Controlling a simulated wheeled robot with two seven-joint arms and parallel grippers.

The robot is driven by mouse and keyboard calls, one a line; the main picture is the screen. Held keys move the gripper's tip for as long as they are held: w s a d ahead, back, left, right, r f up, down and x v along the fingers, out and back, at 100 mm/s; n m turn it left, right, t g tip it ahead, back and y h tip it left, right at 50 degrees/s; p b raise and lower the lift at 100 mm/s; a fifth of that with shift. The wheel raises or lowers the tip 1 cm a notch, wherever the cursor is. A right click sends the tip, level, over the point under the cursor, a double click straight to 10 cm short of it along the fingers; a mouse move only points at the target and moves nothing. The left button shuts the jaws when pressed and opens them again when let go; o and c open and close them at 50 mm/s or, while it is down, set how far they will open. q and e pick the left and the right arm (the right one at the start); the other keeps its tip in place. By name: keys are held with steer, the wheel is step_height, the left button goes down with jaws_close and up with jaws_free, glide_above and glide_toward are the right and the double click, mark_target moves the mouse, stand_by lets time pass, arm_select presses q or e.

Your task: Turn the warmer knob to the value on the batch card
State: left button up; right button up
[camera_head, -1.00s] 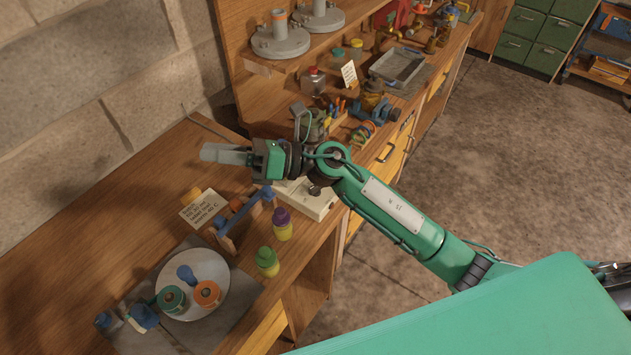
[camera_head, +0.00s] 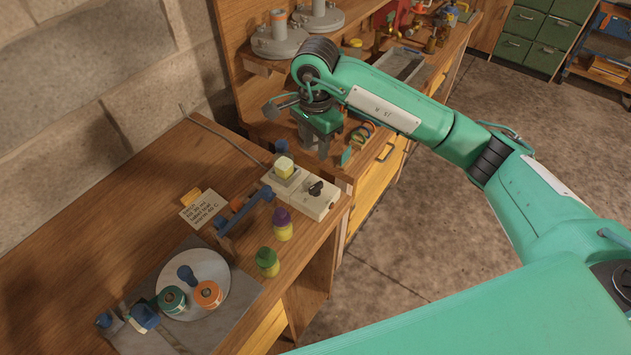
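The warmer (camera_head: 297,203) is a cream box on the wooden bench, with a black knob (camera_head: 316,188) on its right part. A small pale yellow object (camera_head: 284,167) sits on its left part. The batch card (camera_head: 204,209) is a cream card with dark writing, left of the warmer; its lettering is too small to read surely. My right gripper (camera_head: 318,150) points downward, above and behind the warmer, apart from the knob. Its grey fingers show, but their gap is unclear. I see nothing held. My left gripper is out of view.
A blue and wooden rack (camera_head: 240,215) stands between card and warmer. A purple-capped bottle (camera_head: 282,224) and a green-capped bottle (camera_head: 267,262) stand near the front edge. A round plate (camera_head: 215,262) holds colored rolls. Metal pots (camera_head: 280,40) stand on the shelf behind.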

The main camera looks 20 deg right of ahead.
mark_target(315, 185)
step_height(315, 185, down, 12)
steer(key=p, duration=0.4)
steer(key=shift+f, duration=0.15)
steer(key=shift+f+p, duration=0.3)
steer(key=shift+f, duration=0.4)
jaws_close()
